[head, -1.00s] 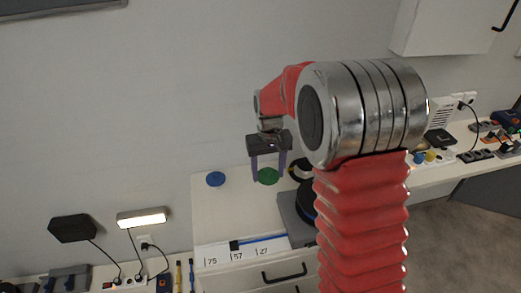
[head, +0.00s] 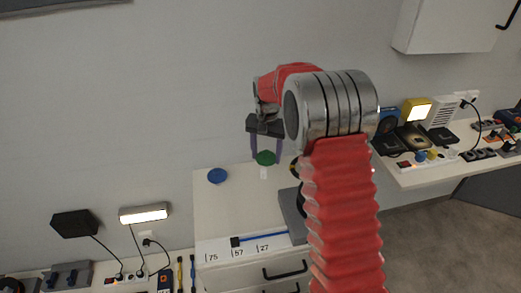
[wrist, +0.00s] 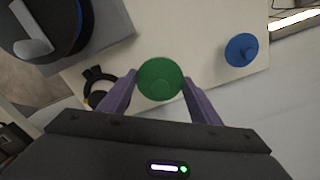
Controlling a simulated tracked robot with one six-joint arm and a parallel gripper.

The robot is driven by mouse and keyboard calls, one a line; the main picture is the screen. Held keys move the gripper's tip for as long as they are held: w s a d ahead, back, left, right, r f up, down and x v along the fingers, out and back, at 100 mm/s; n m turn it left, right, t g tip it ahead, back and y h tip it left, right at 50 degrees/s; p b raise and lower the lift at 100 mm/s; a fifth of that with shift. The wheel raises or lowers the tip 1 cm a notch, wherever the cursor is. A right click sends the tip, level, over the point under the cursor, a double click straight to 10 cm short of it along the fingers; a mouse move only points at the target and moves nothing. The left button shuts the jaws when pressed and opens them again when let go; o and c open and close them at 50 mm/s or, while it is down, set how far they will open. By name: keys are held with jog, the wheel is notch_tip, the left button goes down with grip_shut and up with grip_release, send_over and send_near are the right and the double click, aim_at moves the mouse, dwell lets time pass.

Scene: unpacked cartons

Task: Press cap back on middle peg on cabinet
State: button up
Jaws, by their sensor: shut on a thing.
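My gripper (head: 266,150) is shut on a green round cap (head: 265,158), its purple fingers on either side of the rim. In the wrist view the green cap (wrist: 160,79) sits between the fingertips. A short pale peg (head: 263,173) shows just below the cap on the cabinet top (head: 230,210); the cap looks raised above it. In the wrist view the cap hides the peg. A blue round cap (head: 217,176) is on the cabinet to the left, and also shows in the wrist view (wrist: 241,50).
My arm partly covers these in the head view. A lit lamp (head: 143,214) stands at the left.

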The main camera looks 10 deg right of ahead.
aim_at(263, 170)
jog(key=shift+w+f+m, duration=0.3)
jog(key=shift+w+m, duration=0.5)
jog(key=shift+w, duration=0.15)
jog(key=shift+w+f+m, duration=0.3)
jog(key=shift+w+m, duration=0.5)
jog(key=shift+w, duration=0.15)
jog(key=shift+f, duration=0.15)
jog(key=shift+f, duration=2.95)
jog(key=shift+s+f, duration=0.1)
jog(key=shift+f, duration=0.75)
jog(key=o, duration=1.2)
jog(key=o, duration=0.5)
jog(key=shift+o, duration=0.2)
jog(key=shift+r, duration=0.15)
